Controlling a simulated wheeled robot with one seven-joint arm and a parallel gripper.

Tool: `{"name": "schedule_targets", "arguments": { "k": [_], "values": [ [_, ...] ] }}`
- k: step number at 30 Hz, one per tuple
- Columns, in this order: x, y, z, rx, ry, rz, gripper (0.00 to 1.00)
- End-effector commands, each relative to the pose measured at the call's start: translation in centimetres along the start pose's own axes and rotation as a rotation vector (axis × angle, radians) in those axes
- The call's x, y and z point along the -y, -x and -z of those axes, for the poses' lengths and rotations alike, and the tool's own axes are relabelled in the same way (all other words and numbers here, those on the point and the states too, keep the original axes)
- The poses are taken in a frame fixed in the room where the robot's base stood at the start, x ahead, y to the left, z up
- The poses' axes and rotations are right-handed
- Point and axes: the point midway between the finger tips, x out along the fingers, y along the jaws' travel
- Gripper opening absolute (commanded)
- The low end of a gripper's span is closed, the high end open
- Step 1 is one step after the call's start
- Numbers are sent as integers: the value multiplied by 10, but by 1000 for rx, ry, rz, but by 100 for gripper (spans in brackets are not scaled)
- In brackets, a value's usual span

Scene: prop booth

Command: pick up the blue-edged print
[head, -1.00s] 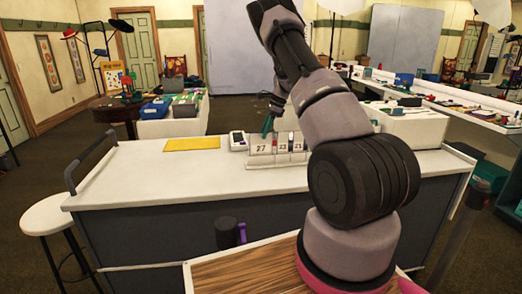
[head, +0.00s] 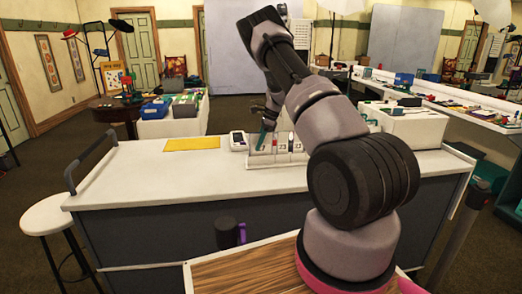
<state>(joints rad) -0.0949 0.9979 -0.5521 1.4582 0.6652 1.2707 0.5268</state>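A small white rack (head: 277,160) stands on the white counter, with number cards and thin upright pieces in it. One thin piece with a dark bluish edge (head: 291,142) stands in its right part; it may be the blue-edged print, but it is too small to be sure. A red-edged piece (head: 275,145) is to its left. My gripper (head: 264,121) is over the left part of the rack, partly hidden by my arm. A teal strip (head: 262,139) shows just below it; I cannot tell whether it is held or part of the gripper.
A yellow sheet (head: 192,144) lies flat on the counter, and a small white device (head: 238,141) stands just left of the rack. A white stool (head: 46,217) is at the left. Cluttered tables stand behind.

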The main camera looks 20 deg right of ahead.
Motion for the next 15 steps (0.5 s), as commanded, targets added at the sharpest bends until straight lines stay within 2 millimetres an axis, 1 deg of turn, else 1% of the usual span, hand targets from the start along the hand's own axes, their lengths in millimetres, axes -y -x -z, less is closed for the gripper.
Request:
{"name": "schedule_targets", "arguments": {
  "k": [15],
  "values": [
    [0,-4,2,0,0,0,40]
  ]
}}
